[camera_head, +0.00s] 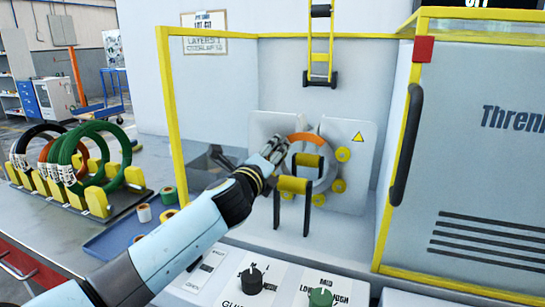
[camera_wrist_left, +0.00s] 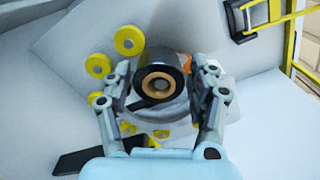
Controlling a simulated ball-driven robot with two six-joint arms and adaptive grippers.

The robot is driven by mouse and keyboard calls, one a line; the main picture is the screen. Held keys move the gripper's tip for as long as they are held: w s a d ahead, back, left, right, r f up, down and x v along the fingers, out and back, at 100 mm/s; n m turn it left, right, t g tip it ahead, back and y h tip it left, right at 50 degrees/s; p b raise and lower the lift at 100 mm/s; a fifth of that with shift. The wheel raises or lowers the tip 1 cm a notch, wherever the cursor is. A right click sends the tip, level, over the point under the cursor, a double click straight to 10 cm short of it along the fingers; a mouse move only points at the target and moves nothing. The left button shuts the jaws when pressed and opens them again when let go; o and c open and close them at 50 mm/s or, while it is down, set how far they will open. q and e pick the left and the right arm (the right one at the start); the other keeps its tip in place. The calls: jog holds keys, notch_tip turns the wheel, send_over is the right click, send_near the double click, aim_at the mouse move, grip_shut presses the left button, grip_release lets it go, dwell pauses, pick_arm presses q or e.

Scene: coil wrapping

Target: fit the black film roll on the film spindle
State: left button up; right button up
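The black film roll (camera_wrist_left: 160,72) shows in the left wrist view with its end face and tan core toward me. A grey round end (camera_wrist_left: 161,87), which looks like the film spindle, shows inside the core. My left gripper (camera_wrist_left: 162,74) has one finger on each side of the roll. The fingers are spread, with small gaps seeming to show between them and the roll. In the head view my left gripper (camera_head: 276,149) is at the left side of the grey ring and hides the roll there. My right gripper is not in view.
The grey ring (camera_head: 324,183) has an orange section and yellow rollers around it. A rack of coils (camera_head: 75,200) and a blue tray (camera_head: 110,240) with several rolls are at left. Yellow frame posts (camera_head: 171,120) bound the bay.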

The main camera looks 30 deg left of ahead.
pick_arm(q)
jog(key=shift+o, duration=0.8)
jog(key=v, duration=1.2)
jog(key=shift+f, duration=0.1)
